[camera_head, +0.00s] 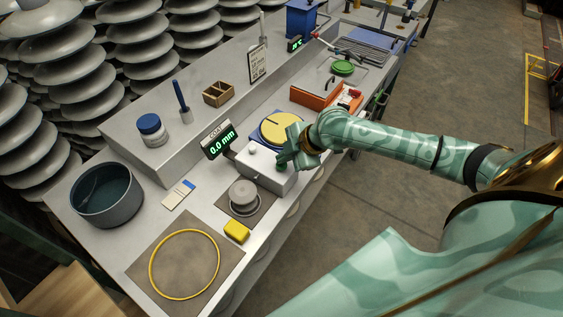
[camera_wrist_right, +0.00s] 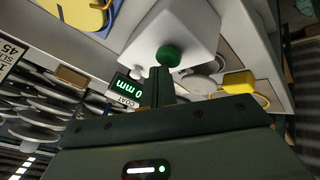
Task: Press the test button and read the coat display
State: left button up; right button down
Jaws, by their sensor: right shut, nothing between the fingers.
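The white test box (camera_head: 262,172) sits on the bench, and its green button (camera_head: 282,169) is right at my right gripper (camera_head: 285,159). In the right wrist view the green button (camera_wrist_right: 168,56) stands on the white box (camera_wrist_right: 190,28). My right gripper's shut fingers (camera_wrist_right: 161,73) end at the button's edge with nothing between them; I cannot tell whether they touch it. The coat display (camera_head: 219,141) stands to the left of the box and reads 0.0 mm in green. It shows upside down in the wrist view (camera_wrist_right: 127,89). My left gripper is out of view.
A grey disc piece (camera_head: 243,194) and a yellow block (camera_head: 237,231) lie in front of the box. A dark bowl (camera_head: 106,195) and a yellow ring (camera_head: 185,264) are at left. An orange tray (camera_head: 315,97) is farther back.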

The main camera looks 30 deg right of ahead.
aim_at(284, 164)
jog(key=shift+f, duration=0.4)
dwell(0.5)
jog(key=shift+r+p, duration=1.1)
jog(key=shift+r, duration=0.05)
notch_tip(284, 164, up, 5)
jog(key=p, duration=0.5)
jog(key=shift+r, duration=0.1)
